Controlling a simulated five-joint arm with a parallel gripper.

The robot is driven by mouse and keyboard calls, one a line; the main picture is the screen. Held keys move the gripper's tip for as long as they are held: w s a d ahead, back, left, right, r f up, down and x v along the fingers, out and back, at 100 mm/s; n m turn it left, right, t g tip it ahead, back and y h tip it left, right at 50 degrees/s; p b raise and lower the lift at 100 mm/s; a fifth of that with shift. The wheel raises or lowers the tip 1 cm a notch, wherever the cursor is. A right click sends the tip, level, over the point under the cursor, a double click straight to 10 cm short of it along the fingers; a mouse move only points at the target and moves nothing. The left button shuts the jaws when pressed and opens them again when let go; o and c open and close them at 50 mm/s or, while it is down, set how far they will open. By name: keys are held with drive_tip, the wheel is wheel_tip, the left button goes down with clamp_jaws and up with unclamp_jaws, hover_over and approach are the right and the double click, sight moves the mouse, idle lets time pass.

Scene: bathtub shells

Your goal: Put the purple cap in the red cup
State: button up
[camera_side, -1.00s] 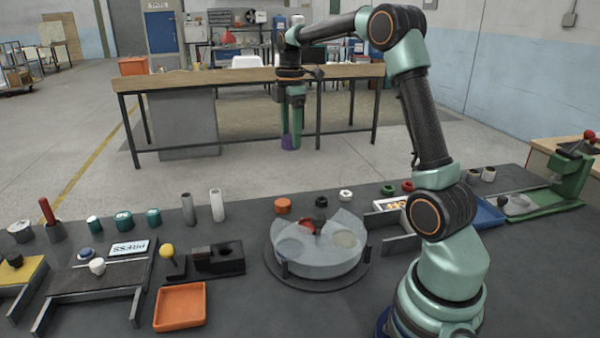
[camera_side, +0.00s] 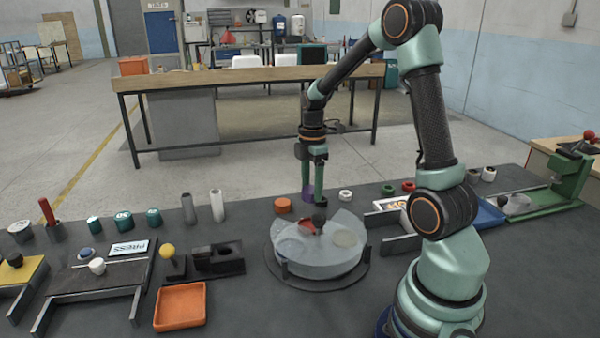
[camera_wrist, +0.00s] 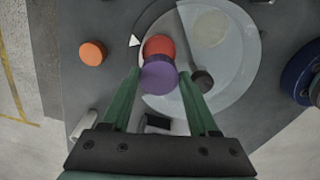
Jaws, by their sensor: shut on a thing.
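My gripper (camera_side: 313,186) is shut on the purple cap (camera_side: 307,194) and holds it in the air above the round dish. In the wrist view the purple cap (camera_wrist: 158,76) sits between my green fingertips. The red cup (camera_side: 306,227) is in the round dish under the gripper, at the cover's open part. In the wrist view the red cup (camera_wrist: 157,46) shows just beyond the cap, which hides its near part. The cap is apart from the cup.
The round dish has a pale, see-through cover (camera_side: 292,247) and a black knob (camera_side: 319,221) close beside the cup. A beige round (camera_side: 346,239) shows under the cover. An orange piece (camera_side: 283,205) and a white ring (camera_side: 346,195) stand behind the dish.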

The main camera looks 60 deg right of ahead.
sight(311, 190)
wheel_tip(311, 190, down, 9)
drive_tip(key=shift+r, duration=0.1)
idle(0.3)
drive_tip(key=shift+f, duration=0.35)
drive_tip(key=shift+f, duration=0.4)
drive_tip(key=o, duration=1.3)
wheel_tip(311, 190, up, 12)
drive_tip(key=shift+r, duration=0.25)
drive_tip(key=shift+a+r, duration=0.15)
drive_tip(key=shift+r, duration=0.45)
drive_tip(key=shift+s+a+r+m+t, duration=0.95)
drive_tip(key=shift+a+r+m, duration=0.85)
drive_tip(key=shift+a, duration=1.55)
drive_tip(key=shift+s+a+r+m+t, duration=1.15)
drive_tip(key=shift+a+m, duration=1.05)
drive_tip(key=shift+a, duration=1.1)
drive_tip(key=shift+s+a+r+m+t, duration=0.75)
drive_tip(key=shift+a+r+m, duration=1.15)
drive_tip(key=shift+a, duration=1.45)
